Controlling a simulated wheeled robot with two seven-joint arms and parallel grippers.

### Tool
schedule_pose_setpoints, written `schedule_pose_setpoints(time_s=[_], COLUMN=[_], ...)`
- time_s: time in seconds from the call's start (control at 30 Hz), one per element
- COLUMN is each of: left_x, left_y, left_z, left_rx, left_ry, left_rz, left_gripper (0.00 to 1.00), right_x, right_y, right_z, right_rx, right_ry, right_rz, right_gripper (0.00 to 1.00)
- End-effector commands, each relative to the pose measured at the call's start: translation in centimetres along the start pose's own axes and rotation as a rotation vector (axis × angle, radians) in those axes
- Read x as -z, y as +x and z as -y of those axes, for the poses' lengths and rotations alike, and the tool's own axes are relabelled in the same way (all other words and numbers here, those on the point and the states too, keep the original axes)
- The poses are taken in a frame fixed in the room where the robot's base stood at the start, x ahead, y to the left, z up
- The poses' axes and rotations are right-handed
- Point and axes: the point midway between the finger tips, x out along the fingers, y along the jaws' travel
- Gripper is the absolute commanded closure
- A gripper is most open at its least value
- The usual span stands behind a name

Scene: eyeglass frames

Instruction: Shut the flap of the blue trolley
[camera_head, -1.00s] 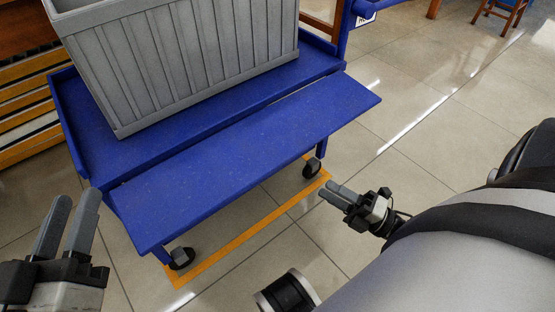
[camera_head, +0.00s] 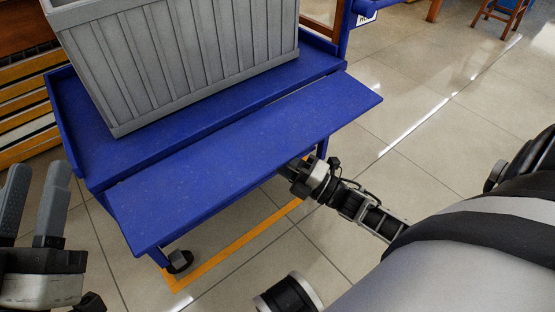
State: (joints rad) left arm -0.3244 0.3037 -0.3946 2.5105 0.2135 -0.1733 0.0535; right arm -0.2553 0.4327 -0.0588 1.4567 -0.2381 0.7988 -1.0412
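The blue trolley (camera_head: 200,118) stands ahead of me with its flap (camera_head: 240,155) folded out on the near side, roughly level with the deck. A thin gap runs between flap and deck. My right gripper (camera_head: 297,172) reaches in from the right, low under the flap's near edge. Its fingertips are hidden beneath the flap, so I cannot tell whether they touch it or are apart. My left gripper (camera_head: 33,200) is at the left picture edge, left of the flap, with its two fingers apart and nothing between them.
A grey slatted crate (camera_head: 190,55) stands on the trolley's deck. An orange floor line (camera_head: 235,244) and a caster (camera_head: 180,261) show below the flap. A wooden rack (camera_head: 25,105) is at the left.

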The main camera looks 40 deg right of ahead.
Motion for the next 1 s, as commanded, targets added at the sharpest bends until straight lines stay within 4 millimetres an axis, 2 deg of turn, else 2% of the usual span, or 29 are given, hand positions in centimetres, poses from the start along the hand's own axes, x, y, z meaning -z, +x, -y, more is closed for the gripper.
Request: schedule_pose_setpoints(time_s=[0.13, 0.17, 0.27, 0.3, 0.57, 0.73, 0.9, 1.0], left_x=[-0.1, -0.1, -0.1, -0.1, -0.1, -2.6, -5.3, -5.4], left_y=[0.0, 0.0, -0.1, -0.1, 0.1, -1.2, -3.7, -3.8], left_z=[0.0, 0.0, 0.0, 0.0, 0.0, -0.1, -1.7, -1.1], left_rx=[-0.003, -0.003, -0.003, -0.003, -0.002, 0.06, 0.121, 0.139], left_ry=[0.003, 0.003, 0.003, 0.003, -0.012, -0.187, -0.433, -0.321], left_rz=[0.003, 0.004, 0.006, 0.007, 0.026, 0.192, 0.432, 0.489], left_gripper=[0.64, 0.64, 0.64, 0.64, 0.64, 0.64, 0.64, 0.64], right_x=[0.0, 0.0, 0.0, 0.0, 0.0, -0.1, -0.3, -0.4], right_y=[0.0, 0.0, 0.0, 0.0, -0.1, -0.2, -0.4, -0.8], right_z=[0.0, 0.0, 0.0, 0.0, -0.3, -1.1, -2.4, -3.3], right_rx=[0.0, 0.0, 0.0, 0.0, 0.008, 0.042, 0.105, 0.156], right_ry=[0.0, 0.0, 0.0, 0.0, 0.004, 0.016, 0.041, 0.061], right_rz=[0.0, 0.0, 0.0, 0.0, 0.001, 0.003, 0.008, 0.016], right_gripper=[0.64, 0.7, 0.98, 1.0, 1.0, 1.0, 1.0, 1.0])
